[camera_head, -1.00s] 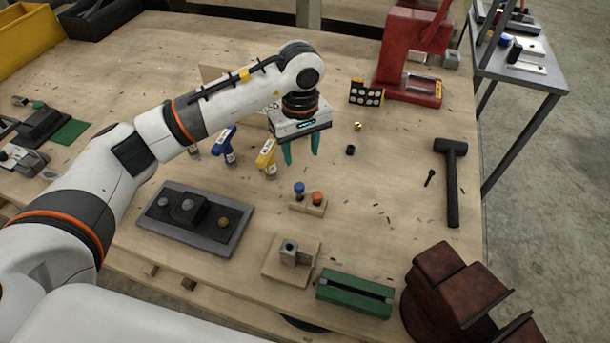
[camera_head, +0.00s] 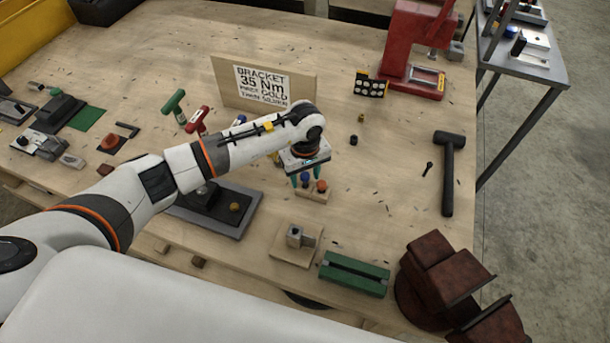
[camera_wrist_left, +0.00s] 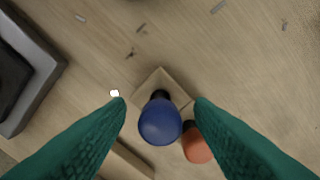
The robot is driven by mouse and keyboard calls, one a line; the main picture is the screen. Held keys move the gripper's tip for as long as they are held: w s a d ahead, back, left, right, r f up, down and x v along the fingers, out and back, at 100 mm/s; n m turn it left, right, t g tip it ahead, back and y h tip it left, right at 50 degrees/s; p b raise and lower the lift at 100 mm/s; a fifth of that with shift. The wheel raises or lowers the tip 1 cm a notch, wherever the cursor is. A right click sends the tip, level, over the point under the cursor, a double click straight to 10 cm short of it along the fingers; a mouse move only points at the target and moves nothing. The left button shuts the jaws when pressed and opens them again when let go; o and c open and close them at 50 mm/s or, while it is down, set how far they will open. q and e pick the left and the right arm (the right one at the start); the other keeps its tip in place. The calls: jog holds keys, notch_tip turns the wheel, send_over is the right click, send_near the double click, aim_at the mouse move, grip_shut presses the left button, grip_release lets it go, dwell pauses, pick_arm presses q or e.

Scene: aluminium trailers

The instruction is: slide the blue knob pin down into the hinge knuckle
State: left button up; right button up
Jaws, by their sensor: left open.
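The blue knob pin (camera_head: 305,177) stands in a small wooden holder (camera_head: 313,197) beside an orange knob pin (camera_head: 321,186). My left gripper (camera_head: 306,179) is above the holder, pointing down, with its teal fingers open. In the left wrist view the blue knob (camera_wrist_left: 160,122) lies between the two fingertips, apart from both, and the orange knob (camera_wrist_left: 197,146) is close to the right finger. The hinge knuckle (camera_head: 295,236) is a grey metal block on a wooden base plate (camera_head: 284,253), nearer to me than the holder. My right gripper is not in view.
A green block (camera_head: 354,274) and a dark red vise (camera_head: 450,280) stand at the front right. A grey tray (camera_head: 241,222) lies left of the holder. A hammer (camera_head: 449,175) lies at right. The table between holder and hammer is mostly clear.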

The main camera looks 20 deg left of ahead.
pick_arm(q)
jog(key=c, duration=1)
jog(key=shift+c, duration=0.2)
